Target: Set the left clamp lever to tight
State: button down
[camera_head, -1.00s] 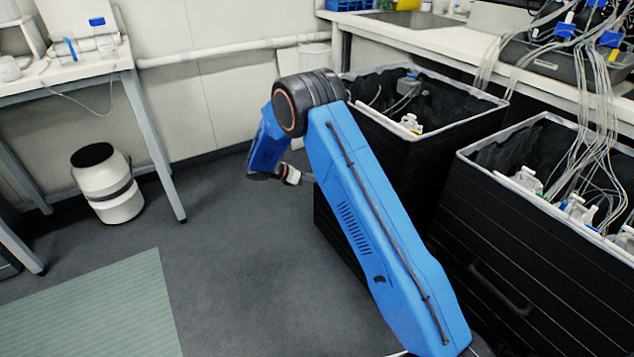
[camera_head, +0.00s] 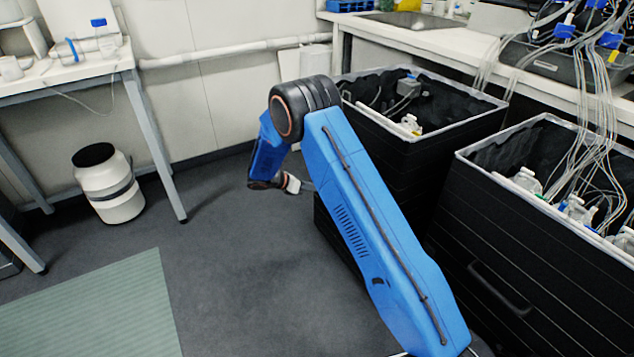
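I cannot make out a clamp lever in this view. My blue arm stands in front of the left black bin (camera_head: 385,137) and hides part of it. Inside that bin are a small grey fitting (camera_head: 408,86) with tubing and a white piece with a yellow part (camera_head: 411,124). I cannot tell whether either carries the lever. My gripper (camera_head: 306,187) is small in view, low beside the left bin's left side and apart from the fittings inside. Its fingers are too small to read as open or shut, and I see nothing held.
A right black bin (camera_head: 478,243) holds several bottles and many thin tubes that run up to a dark device (camera_head: 560,66) on the bench (camera_head: 430,38). A white drum (camera_head: 105,184) stands on the floor by the left table (camera_head: 75,69).

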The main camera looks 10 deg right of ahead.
jog(key=w+v, duration=0.1)
jog(key=v, duration=0.8)
jog(key=shift+s+a+f, duration=0.2)
jog(key=shift+a, duration=0.35)
jog(key=s+d+r+m+g+y, duration=0.1)
jog(key=s+d+r+m+y, duration=0.1)
jog(key=s+d+r+m, duration=0.45)
jog(key=s+d+r+m+y, duration=0.1)
jog(key=s+d+r+y, duration=0.15)
jog(key=s+r, duration=0.7)
jog(key=s+d+r+m+g+y, duration=0.15)
jog(key=s+d+r+m, duration=0.25)
jog(key=s+d+r, duration=0.4)
jog(key=s+r+m+t+y, duration=0.2)
jog(key=s+m, duration=0.4)
jog(key=s, duration=0.8)
jog(key=s+r+m+t+y, duration=0.2)
jog(key=s+m, duration=0.4)
jog(key=s, duration=0.9)
jog(key=shift+a+r+t+y, duration=0.15)
jog(key=shift+a+t+y, duration=0.15)
jog(key=shift+t+y, duration=0.55)
